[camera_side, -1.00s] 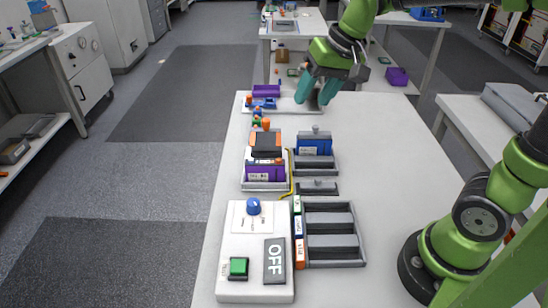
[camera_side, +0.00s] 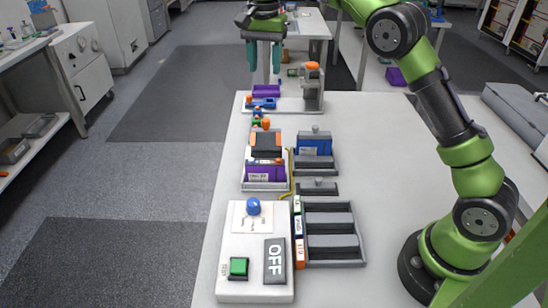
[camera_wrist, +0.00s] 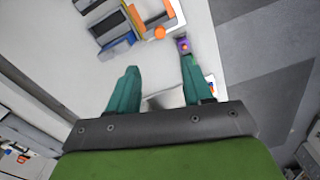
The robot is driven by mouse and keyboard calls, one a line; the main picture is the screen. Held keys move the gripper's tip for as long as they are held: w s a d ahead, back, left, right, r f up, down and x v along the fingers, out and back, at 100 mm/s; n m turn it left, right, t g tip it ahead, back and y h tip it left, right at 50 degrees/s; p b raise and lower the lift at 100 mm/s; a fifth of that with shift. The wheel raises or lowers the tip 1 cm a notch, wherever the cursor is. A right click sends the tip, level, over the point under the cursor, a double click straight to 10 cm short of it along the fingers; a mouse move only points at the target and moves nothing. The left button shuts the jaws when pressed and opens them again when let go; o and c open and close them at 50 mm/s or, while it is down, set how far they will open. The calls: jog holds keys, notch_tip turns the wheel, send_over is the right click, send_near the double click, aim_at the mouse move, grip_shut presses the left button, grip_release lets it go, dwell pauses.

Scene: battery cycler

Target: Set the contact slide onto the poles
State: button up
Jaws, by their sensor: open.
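My gripper (camera_side: 264,62) is open and empty, raised above the far left end of the white table. Its teal fingers also show apart in the wrist view (camera_wrist: 160,66). A black and orange block (camera_side: 266,144), which may be the contact slide, sits in the grey cradle behind a purple battery (camera_side: 265,174). I cannot tell whether it touches the poles. At the far end of the table are a blue part (camera_side: 263,102), a purple part (camera_side: 266,91) and a grey post with an orange top (camera_side: 312,88). My gripper is above and apart from these.
A blue battery (camera_side: 314,146) stands in a grey tray right of the cradle. A slotted grey tray (camera_side: 358,247) is nearer the camera. A control box (camera_side: 232,211) with a blue knob, green button and OFF sign is front left.

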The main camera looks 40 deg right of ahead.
aim_at(266, 120)
notch_tip(266, 120, down, 16)
jog(key=shift+r, duration=0.1)
jog(key=shift+c, duration=0.4)
grip_shut()
